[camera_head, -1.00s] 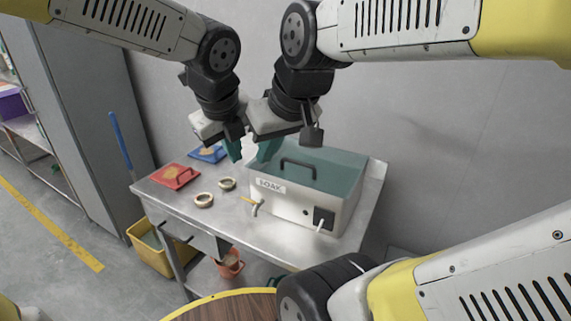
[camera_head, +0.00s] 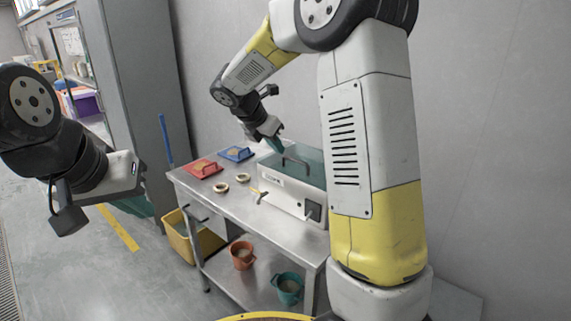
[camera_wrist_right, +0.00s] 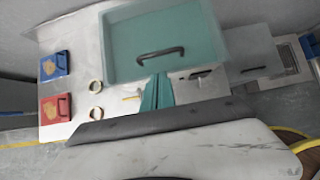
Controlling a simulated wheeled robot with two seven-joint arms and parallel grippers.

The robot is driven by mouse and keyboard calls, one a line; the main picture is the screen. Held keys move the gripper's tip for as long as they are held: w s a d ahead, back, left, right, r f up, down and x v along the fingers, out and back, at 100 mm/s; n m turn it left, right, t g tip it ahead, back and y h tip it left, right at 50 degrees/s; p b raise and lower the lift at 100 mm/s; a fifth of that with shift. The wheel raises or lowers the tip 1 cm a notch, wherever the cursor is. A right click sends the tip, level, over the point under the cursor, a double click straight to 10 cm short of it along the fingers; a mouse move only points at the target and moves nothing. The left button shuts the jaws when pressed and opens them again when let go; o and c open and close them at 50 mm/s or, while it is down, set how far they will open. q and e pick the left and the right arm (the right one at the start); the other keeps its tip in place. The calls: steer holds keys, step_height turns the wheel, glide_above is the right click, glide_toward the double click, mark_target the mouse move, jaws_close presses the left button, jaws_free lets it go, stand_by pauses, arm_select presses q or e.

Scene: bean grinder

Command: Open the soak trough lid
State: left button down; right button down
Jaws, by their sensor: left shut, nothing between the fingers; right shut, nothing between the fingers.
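The soak trough (camera_head: 285,190) is a white box on the metal table, with a teal lid (camera_head: 313,157) that lies shut on top. A dark bar handle (camera_head: 296,160) stands on the lid; it also shows in the right wrist view (camera_wrist_right: 160,54). My right gripper (camera_head: 277,147) is shut and empty over the trough's left part, near the handle. In the wrist view its teal fingers (camera_wrist_right: 157,92) appear just on the near side of the handle; I cannot tell if they touch it. My left gripper (camera_head: 138,205) is shut and empty, well left of the table.
Red (camera_head: 202,169) and blue (camera_head: 237,154) handled pads and two rings (camera_head: 221,187) lie left of the trough. A tap (camera_head: 260,197) juts from its front. Orange (camera_head: 242,256) and teal (camera_head: 289,289) buckets stand on the lower shelf, and a yellow bin (camera_head: 185,240) beside the table.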

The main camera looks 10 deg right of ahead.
glide_toward(295, 170)
steer(key=x, duration=0.5)
steer(key=shift+w+f, duration=0.1)
steer(key=shift+d, duration=0.1)
